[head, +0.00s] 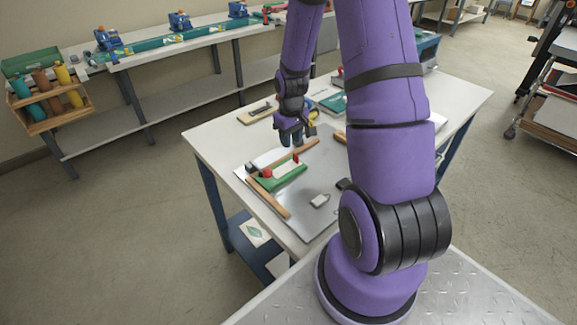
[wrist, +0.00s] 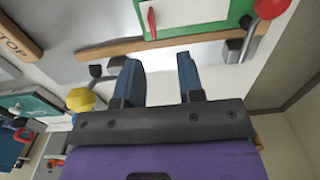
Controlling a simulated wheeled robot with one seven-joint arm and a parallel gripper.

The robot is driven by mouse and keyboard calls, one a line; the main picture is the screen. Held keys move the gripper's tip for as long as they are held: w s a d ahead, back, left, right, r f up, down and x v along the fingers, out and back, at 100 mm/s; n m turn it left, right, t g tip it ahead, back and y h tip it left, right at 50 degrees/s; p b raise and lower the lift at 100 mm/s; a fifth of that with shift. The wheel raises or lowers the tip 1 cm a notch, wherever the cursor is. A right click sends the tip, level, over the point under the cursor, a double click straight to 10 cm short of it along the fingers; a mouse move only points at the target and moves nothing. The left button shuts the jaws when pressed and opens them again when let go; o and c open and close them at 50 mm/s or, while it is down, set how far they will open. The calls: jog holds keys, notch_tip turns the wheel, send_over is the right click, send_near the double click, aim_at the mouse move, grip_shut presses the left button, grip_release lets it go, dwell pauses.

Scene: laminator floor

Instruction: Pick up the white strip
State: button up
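A long white strip (head: 268,157) lies on the work table beside a wooden bar, at the far left of the grey plate. In the wrist view a pale white band (wrist: 208,53) runs along the wooden bar, partly hidden behind my fingers. My gripper (head: 291,141) hangs above the table, at the far side of the green fixture. In the wrist view its two blue fingers (wrist: 161,80) are apart with nothing held between them. The fingertips point toward the white band. I cannot tell the height of the gap.
A green fixture (head: 280,178) with a white piece and red knobs sits on the grey plate (head: 290,205). Wooden bars (head: 270,199) edge the plate. A small grey block (head: 319,200) lies at its near side. A yellow knob (wrist: 80,99) is close to my gripper.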

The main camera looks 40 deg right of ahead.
aim_at(286, 164)
jog(key=shift+s+d+f, duration=0.15)
jog(key=shift+f, duration=1.55)
jog(key=shift+s+d+f, duration=0.1)
jog(key=shift+d+f, duration=0.05)
jog(key=shift+f, duration=1.5)
jog(key=shift+c, duration=0.2)
grip_shut()
